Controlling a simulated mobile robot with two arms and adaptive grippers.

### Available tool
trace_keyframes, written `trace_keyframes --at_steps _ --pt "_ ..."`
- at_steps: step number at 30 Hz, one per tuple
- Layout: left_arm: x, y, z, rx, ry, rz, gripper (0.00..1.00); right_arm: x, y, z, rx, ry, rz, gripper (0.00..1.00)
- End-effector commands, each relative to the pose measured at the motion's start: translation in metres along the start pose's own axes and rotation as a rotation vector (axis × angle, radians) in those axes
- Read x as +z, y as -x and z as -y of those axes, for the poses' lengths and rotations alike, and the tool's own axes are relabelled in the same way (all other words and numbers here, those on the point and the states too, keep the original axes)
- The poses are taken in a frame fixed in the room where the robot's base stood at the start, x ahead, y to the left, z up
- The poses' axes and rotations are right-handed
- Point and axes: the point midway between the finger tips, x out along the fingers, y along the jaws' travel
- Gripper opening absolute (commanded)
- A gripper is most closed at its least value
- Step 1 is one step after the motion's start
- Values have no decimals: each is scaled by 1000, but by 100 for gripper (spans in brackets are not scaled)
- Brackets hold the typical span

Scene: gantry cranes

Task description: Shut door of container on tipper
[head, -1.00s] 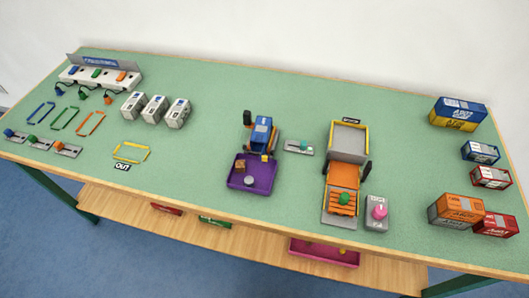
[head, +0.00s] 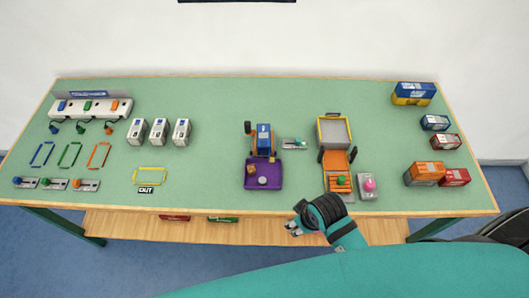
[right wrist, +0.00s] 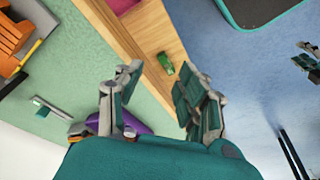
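An orange and grey machine with a yellow-edged grey box (head: 334,131) at its back stands right of the table's middle; I take it for the tipper (head: 337,163). Its orange part also shows at the top left of the right wrist view (right wrist: 12,38). I cannot tell a container door on it or how such a door stands. My right gripper (head: 293,227) is at the table's front edge, in front and left of the tipper, apart from it. In the right wrist view its fingers (right wrist: 160,95) are spread with nothing between them. My left gripper is not in view.
A grey box with a pink knob (head: 368,185) stands right of the tipper. A blue vehicle (head: 263,140) with a purple tray (head: 263,175) stands left. Several small containers (head: 424,173) stand at the right end. A shelf (head: 150,225) runs below.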

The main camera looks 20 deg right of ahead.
Motion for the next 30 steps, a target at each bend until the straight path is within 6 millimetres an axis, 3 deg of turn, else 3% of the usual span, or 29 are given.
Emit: trace_keyframes --at_steps 5,11,14,19,24,27,30 --pt "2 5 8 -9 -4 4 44 -46 4 -1 -48 297 -10 38" --pt "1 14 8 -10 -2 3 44 -108 24 -6 -106 779 -22 38" --pt "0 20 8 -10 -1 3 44 -146 46 -15 -137 1116 -17 38" --pt "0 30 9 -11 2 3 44 -203 99 -46 -206 1757 31 38" --pt "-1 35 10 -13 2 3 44 -231 142 -73 -285 2161 80 38" --pt "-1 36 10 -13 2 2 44 -237 154 -80 -316 2270 92 38" --pt "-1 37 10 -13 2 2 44 -237 154 -82 -330 2307 94 38"
